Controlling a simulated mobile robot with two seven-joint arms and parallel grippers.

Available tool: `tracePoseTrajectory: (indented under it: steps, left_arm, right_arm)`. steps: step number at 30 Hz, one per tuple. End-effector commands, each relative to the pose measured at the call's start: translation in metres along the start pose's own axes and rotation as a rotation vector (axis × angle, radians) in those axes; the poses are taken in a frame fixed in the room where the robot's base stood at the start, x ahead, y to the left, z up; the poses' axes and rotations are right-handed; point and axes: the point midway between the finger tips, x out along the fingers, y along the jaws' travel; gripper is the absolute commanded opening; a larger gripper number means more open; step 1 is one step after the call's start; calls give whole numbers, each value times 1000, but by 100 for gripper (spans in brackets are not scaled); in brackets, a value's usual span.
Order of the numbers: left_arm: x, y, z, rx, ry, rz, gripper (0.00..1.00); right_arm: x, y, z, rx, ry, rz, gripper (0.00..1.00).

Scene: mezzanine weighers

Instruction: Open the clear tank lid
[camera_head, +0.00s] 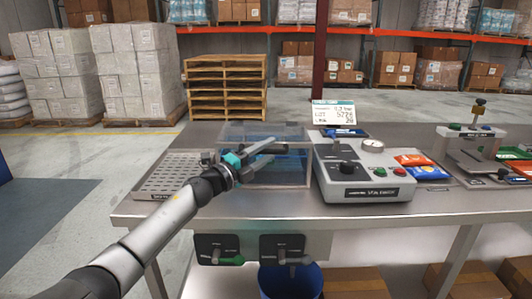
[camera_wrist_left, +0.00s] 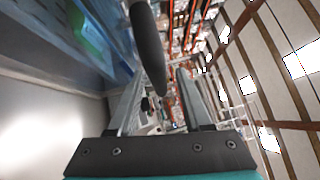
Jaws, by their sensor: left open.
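The clear tank (camera_head: 294,172) stands on the metal bench, with blue contents seen through its walls. My right gripper is out of view.
A perforated tray (camera_head: 165,184) lies left of the tank. A grey control box (camera_head: 365,176) stands close on its right, with a sign (camera_head: 333,112) behind. Blue and orange packets (camera_head: 421,167) lie farther right. Levers (camera_head: 281,254) hang below the bench's front edge.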

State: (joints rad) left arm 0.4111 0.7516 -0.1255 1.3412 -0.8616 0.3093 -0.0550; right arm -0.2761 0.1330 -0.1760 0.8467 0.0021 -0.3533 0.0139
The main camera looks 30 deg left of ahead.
Motion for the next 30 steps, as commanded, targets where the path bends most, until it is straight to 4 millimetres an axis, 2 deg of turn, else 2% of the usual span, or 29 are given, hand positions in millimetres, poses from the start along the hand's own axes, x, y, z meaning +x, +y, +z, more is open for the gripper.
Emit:
tracePoseTrajectory:
  steps: [4,17,30]
  left_arm:
    - [0,0,0,0,0,0,48]
    - [0,0,0,0,0,0,0]
    - [0,0,0,0,0,1,0]
  right_arm:
    - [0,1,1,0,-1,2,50]
    - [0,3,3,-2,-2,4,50]
    - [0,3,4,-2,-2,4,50]
